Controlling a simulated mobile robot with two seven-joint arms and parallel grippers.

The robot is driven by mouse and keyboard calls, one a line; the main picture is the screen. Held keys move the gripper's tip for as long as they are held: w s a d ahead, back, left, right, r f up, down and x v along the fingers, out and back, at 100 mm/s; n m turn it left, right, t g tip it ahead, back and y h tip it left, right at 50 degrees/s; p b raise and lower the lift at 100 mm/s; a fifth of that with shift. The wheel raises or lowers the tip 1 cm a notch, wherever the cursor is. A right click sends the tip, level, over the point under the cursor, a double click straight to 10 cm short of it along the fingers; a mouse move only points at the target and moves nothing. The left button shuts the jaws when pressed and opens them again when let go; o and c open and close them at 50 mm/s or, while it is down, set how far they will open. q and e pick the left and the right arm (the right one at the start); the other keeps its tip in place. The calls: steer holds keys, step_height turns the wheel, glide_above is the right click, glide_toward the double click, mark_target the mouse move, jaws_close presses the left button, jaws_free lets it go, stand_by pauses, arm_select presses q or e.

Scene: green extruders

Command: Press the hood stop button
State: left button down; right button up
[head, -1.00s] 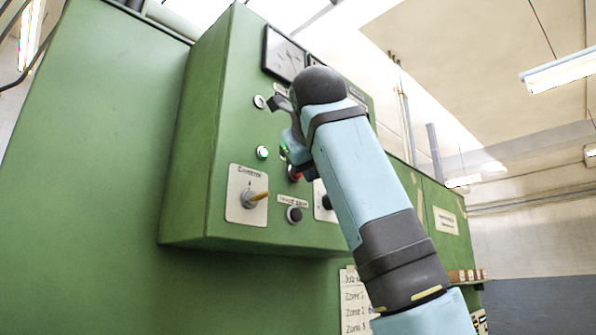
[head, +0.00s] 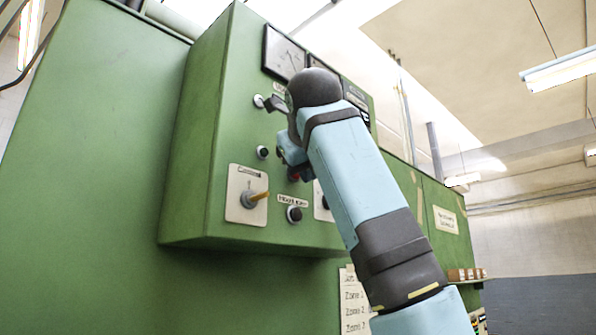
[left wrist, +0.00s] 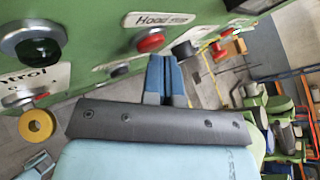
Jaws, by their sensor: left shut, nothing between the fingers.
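The hood stop button is a red push button (left wrist: 150,40) under a white label reading "Hood" and a blurred word, on the green control box. In the head view, a red button (head: 294,176) shows partly behind my left gripper (head: 303,172). My left gripper (left wrist: 167,58) is shut and empty. In the left wrist view its blue fingertips are close to the red button, just below and right of it. I cannot tell whether they touch it. My left wrist hides part of the panel in the head view.
The green control box (head: 195,160) stands out from the green machine wall. Nearby are a dark round lamp (head: 262,152), a yellow-handled selector (head: 256,197), a black button (head: 294,214) and a gauge (head: 283,53). A paper list (head: 354,300) hangs below.

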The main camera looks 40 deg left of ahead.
arm_select(q)
steer(key=shift+d, duration=0.1)
stand_by(0.5)
steer(key=shift+d, duration=0.6)
steer(key=shift+s+d+b, duration=0.15)
steer(key=shift+d+b, duration=0.15)
steer(key=shift+d, duration=0.95)
steer(key=shift+s+d+b, duration=0.1)
steer(key=shift+d+b, duration=0.2)
steer(key=shift+d, duration=0.9)
